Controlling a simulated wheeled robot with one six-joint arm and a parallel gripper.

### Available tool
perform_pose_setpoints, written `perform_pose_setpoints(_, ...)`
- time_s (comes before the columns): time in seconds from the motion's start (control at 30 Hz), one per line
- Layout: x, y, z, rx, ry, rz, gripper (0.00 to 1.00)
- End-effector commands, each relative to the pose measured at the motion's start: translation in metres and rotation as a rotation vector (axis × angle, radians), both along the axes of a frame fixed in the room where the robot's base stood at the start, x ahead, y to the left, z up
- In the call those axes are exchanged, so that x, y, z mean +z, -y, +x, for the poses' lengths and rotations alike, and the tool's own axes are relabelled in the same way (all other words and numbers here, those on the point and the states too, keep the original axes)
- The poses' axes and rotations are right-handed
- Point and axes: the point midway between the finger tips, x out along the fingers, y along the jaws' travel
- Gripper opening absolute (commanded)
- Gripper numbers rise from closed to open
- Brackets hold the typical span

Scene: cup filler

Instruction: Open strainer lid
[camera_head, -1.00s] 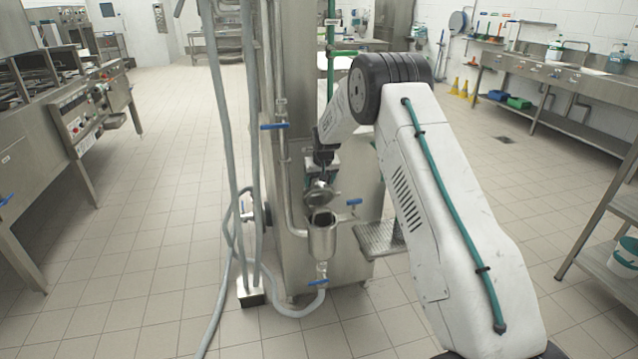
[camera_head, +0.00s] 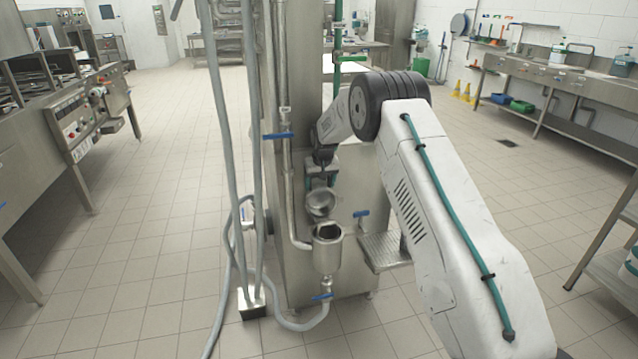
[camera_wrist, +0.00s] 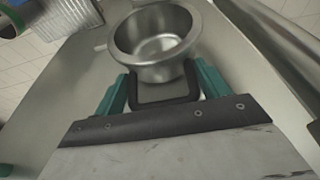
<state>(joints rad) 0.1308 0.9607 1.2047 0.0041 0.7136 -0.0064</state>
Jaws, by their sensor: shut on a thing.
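The strainer (camera_head: 327,255) is a small steel pot on the front of the steel machine, with its dark mouth visible. Its round steel lid (camera_head: 320,203) stands tilted up above and behind the mouth, showing a rounded face. My gripper (camera_head: 321,180) is just above the lid in the head view, its fingers small and partly hidden. In the wrist view, the teal fingers of my gripper (camera_wrist: 164,90) are shut on a dark bracket-like handle (camera_wrist: 160,101). This joins a round, hollow steel piece, which looks like the lid (camera_wrist: 155,48).
Blue-handled valves sit left (camera_head: 278,136), right (camera_head: 361,213) and below (camera_head: 323,296) the strainer. Grey hoses (camera_head: 228,150) hang at the machine's left. A metal step (camera_head: 385,251) juts out right. Tiled floor (camera_head: 130,270) is clear on the left.

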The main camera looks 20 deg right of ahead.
Motion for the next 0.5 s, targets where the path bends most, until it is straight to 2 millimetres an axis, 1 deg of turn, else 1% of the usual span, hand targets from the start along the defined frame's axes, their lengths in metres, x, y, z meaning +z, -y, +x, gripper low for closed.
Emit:
perform_pose_setpoints(0.03,0.0042,-0.0028,0.0038,0.002,0.012,0.0,0.33)
perform_pose_setpoints(0.5,0.0067,-0.0113,0.0072,0.012,0.021,-0.003,0.33)
